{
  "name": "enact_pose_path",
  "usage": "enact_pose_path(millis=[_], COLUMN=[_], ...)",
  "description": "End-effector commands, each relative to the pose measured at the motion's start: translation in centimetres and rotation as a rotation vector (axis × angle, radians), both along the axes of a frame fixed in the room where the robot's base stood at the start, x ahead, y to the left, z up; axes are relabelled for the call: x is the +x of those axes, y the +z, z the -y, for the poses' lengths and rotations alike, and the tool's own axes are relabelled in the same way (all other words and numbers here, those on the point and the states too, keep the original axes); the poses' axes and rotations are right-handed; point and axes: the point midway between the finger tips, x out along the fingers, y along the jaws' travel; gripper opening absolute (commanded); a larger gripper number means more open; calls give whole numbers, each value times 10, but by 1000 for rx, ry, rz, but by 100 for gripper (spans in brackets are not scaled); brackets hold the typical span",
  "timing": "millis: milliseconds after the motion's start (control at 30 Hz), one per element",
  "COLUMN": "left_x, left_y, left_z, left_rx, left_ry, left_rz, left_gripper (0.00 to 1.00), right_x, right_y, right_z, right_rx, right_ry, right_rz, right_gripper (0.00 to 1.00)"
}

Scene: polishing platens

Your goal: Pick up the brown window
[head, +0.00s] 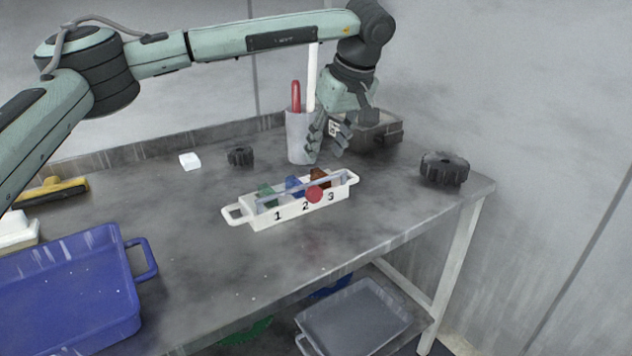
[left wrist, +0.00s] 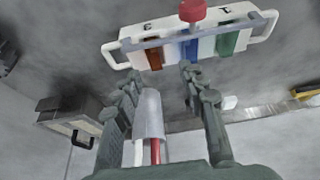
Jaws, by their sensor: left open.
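The brown window (head: 319,178) stands in the slot marked 3 of a white numbered rack (head: 295,209) on the table. It also shows in the left wrist view (left wrist: 154,58), where it is nearest the gripper's left finger. A blue piece (head: 294,186) and a green piece (head: 267,195) stand in the other slots. A clear bar with a red knob (head: 314,194) runs along the rack's front and partly covers the pieces. My left gripper (head: 328,153) is open and empty, behind and above the rack, pointing down. My right gripper is not in view.
A grey cup (head: 297,140) with a red and a white stick stands close behind the gripper. A dark case (head: 380,133) and a black knobbed wheel (head: 444,168) are at the right. A blue tray (head: 70,290) is front left. The table before the rack is clear.

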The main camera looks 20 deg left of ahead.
Motion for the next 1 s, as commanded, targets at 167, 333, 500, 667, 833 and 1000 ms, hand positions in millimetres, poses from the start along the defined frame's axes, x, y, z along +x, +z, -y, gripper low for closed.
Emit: enact_pose_path(millis=[167,333,500,667,833,1000], left_x=[6,19,24,25,25,25], left_y=[-20,-40,-60,-63,-63,-63], left_z=[-6,-11,-17,-17,-17,-17], left_rx=[-4,-5,-5,-7,-7,-7], left_ry=[2,1,0,0,0,0], left_rz=[-3,-3,-3,-1,-1,-2], left_gripper=[41,41,41,41,35,14], right_x=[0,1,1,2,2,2], right_y=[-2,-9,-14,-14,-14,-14], right_z=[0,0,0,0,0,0], right_rx=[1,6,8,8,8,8], right_ry=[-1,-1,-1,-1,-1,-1], right_rz=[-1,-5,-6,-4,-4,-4], right_gripper=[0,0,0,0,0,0])
